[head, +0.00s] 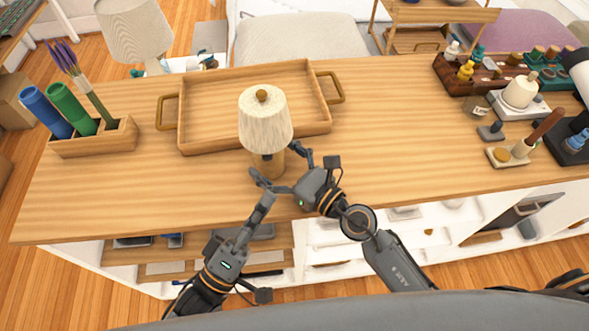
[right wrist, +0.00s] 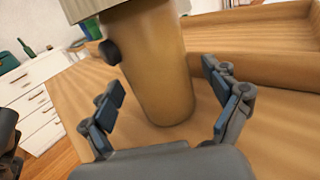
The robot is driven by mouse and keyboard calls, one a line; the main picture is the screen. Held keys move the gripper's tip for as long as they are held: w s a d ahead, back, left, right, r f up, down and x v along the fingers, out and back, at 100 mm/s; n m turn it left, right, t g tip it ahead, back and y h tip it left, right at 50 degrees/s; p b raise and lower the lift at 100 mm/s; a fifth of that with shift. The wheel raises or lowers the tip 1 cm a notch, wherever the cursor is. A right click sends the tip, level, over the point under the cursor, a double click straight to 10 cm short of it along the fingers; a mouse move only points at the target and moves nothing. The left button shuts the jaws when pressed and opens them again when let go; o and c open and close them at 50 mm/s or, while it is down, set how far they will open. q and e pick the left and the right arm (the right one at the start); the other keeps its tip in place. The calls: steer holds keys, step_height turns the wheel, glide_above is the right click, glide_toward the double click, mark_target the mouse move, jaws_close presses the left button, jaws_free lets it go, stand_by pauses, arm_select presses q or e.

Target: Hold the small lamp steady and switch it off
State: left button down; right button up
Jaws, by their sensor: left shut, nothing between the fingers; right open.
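The small lamp (head: 265,122) has a cream shade and a wooden cylindrical base, and stands upright near the front edge of the wooden table (head: 380,125). In the right wrist view its base (right wrist: 158,75) fills the middle, with a dark round knob (right wrist: 110,52) on its left side below the shade. My right gripper (head: 280,164) is open, its fingers on either side of the base; whether they touch it I cannot tell. My left gripper (head: 266,199) is shut and empty, in front of the lamp near the table edge. Whether the lamp is lit is unclear.
A wooden tray (head: 200,148) with brass handles lies just behind the lamp. A holder (head: 95,140) with blue and green rolls stands left. Bottles in a rack (head: 455,86) and small tools crowd the right end. A larger lamp (head: 135,30) stands beyond the table.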

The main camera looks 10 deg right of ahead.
steer(key=v, duration=1)
steer(key=shift+s+d, duration=0.2)
steer(key=shift+s, duration=0.05)
